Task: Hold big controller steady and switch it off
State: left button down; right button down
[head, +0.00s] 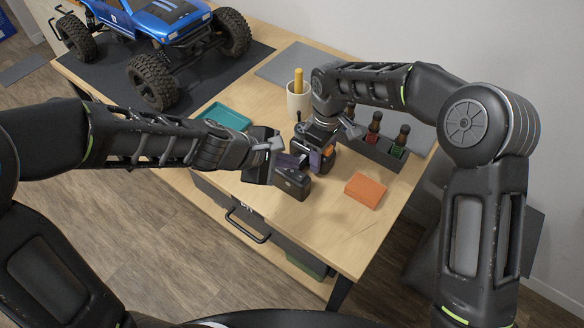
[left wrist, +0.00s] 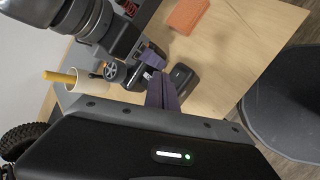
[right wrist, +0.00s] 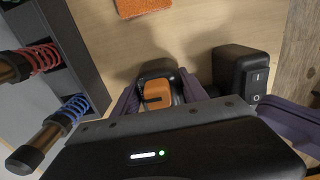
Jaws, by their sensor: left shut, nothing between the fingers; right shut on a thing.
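The controller is black with an orange part (right wrist: 158,94); in the head view its orange shows at the right gripper (head: 328,153). My right gripper (head: 317,160) is shut on it from above, one purple finger on each side. A dark wheel (left wrist: 110,72) shows beside it in the left wrist view. A black box (head: 292,183) sits close by; its rocker switch (right wrist: 253,85), marked I and O, shows in the right wrist view. Whether box and controller are joined is unclear. My left gripper (head: 301,162) is shut and empty, its tips close to the box; contact is unclear.
An orange block (head: 366,190) lies right of the box. A blue crawler (head: 165,35) is at back left. The table's front right is clear.

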aim_at(292, 174)
pick_arm(q)
jog(key=shift+f, duration=0.45)
dwell(0.6)
jog(key=shift+r, duration=0.2)
jog(key=shift+r, duration=0.55)
jog(key=shift+r, duration=0.1)
jog(key=shift+s+d+r, duration=0.1)
jog(key=shift+d+r, duration=0.05)
jog(key=shift+r, duration=1.05)
jog(key=shift+s+d+r, duration=0.1)
jog(key=shift+r, duration=1.1)
pick_arm(e)
jog(key=c, duration=0.5)
grip_release()
